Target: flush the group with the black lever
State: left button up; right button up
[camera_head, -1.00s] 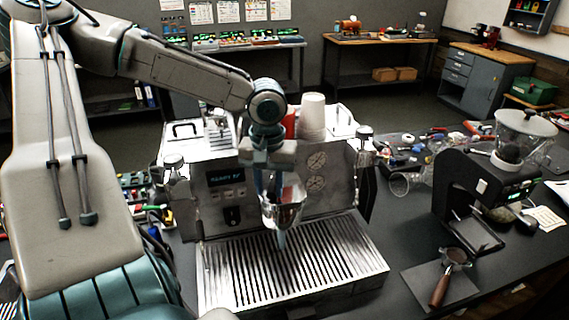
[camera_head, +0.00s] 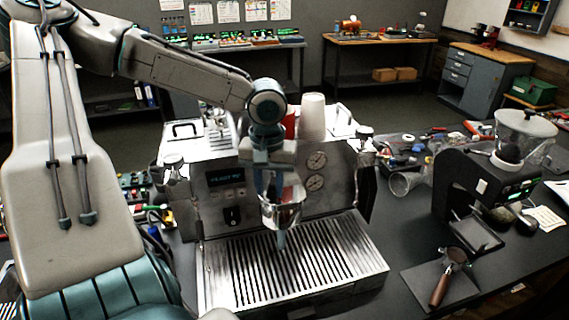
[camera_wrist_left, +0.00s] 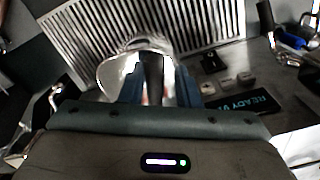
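The steel brewer (camera_head: 208,225) stands on the dark bench with its round group (camera_head: 284,212) at the front, above the slatted drip tray (camera_head: 205,285). My left gripper (camera_head: 270,190) is directly in front of the group and hides part of it. In the left wrist view a dark upright bar, seemingly the black lever (camera_wrist_left: 152,72), lies between my left fingers (camera_wrist_left: 156,88). The fingers stand apart on either side of it, with a pale gap on its right side. Whether either finger touches it I cannot tell. The group shows behind as a shiny rounded shape. My right gripper is not in view.
White cups (camera_head: 312,118) stand on top of the brewer. A grinder (camera_head: 490,180) and a portafilter (camera_head: 447,275) on a mat are at the right. Small tools clutter the bench behind.

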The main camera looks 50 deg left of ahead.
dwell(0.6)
pick_arm(q)
jog(key=shift+w+d+n, duration=0.2)
jog(key=shift+n, duration=0.4)
jog(key=shift+w+d+n, duration=0.4)
jog(key=shift+w+n, duration=0.05)
jog(key=shift+n, duration=0.3)
jog(key=shift+w+d+n, duration=0.35)
jog(key=shift+w+n, duration=0.05)
jog(key=shift+n, duration=0.35)
jog(key=shift+w+d+n, duration=0.35)
jog(key=shift+w+n, duration=0.45)
jog(key=shift+n, duration=0.4)
jog(key=shift+w+d+n, duration=0.35)
jog(key=shift+w+n, duration=0.45)
jog(key=shift+n, duration=0.4)
jog(key=o, duration=0.4)
jog(key=shift+s+a, duration=0.1)
notch_tip(320, 180, up, 7)
